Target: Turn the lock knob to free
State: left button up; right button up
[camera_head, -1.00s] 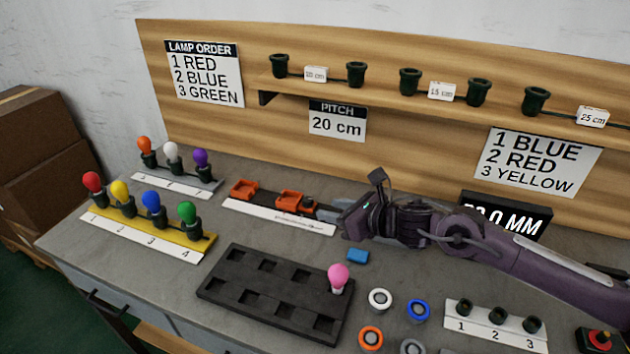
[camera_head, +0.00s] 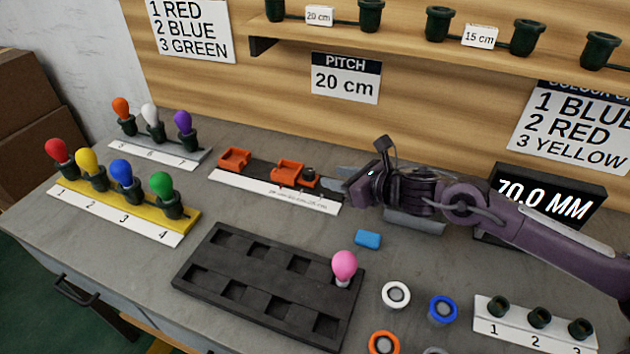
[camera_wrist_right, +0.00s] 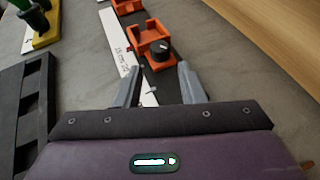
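The lock knob (camera_head: 309,175) is a small black round knob on the right end of an orange slide block (camera_head: 287,172). In the right wrist view the knob (camera_wrist_right: 159,52) shows a pale pointer mark, and the orange block (camera_wrist_right: 149,36) stands beyond it. A second orange block (camera_head: 235,158) sits farther left on the same dark rail. My right gripper (camera_head: 330,179) is just right of the knob. In the right wrist view its two fingers (camera_wrist_right: 162,88) are spread, with the knob ahead of the gap and nothing between them. My left gripper is not in view.
A white printed scale (camera_head: 270,191) runs along the rail's front. A blue block (camera_head: 368,239) and a black tray (camera_head: 265,290) with a pink bulb (camera_head: 344,264) lie in front. A display (camera_head: 545,203) reading 70.0 MM stands behind my right arm.

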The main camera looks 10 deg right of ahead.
aim_at(313, 174)
jog(key=shift+x, duration=3.95)
jog(key=shift+s+f, duration=0.1)
jog(key=shift+f, duration=0.05)
jog(key=c, duration=0.7)
